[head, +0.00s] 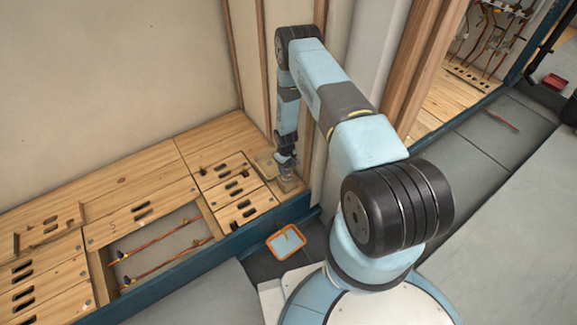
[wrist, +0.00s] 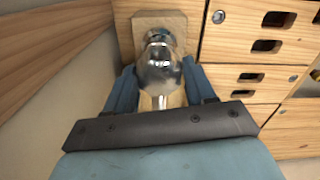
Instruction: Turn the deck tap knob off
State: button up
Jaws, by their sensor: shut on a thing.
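The deck tap's shiny metal knob (wrist: 158,70) stands on a square wooden block (wrist: 150,20) in the wrist view. My gripper (wrist: 159,66) has one blue finger on each side of the knob and is shut on it. The knob's lower part and the finger contact are partly hidden. In the head view, my gripper (head: 286,164) reaches down to the tap at the deck's right end, beside the wall corner. The tap is small there and mostly hidden by my gripper. I cannot tell how far the knob is turned.
Wooden deck panels with slots (head: 240,190) lie left of the tap. An open bay with copper pipes (head: 165,245) is farther left. An orange-rimmed tray (head: 287,242) lies on the floor in front. A wall (head: 110,70) stands behind, and a wooden post (head: 410,75) at right.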

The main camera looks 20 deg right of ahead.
aim_at(287, 165)
jog(key=shift+w+d+r, duration=0.1)
jog(key=shift+w+d, duration=0.1)
jog(key=o, duration=0.9)
jog(key=shift+o, duration=0.3)
jog(key=shift+s+a, duration=0.1)
notch_tip(287, 165, up, 14)
jog(key=shift+f, duration=0.2)
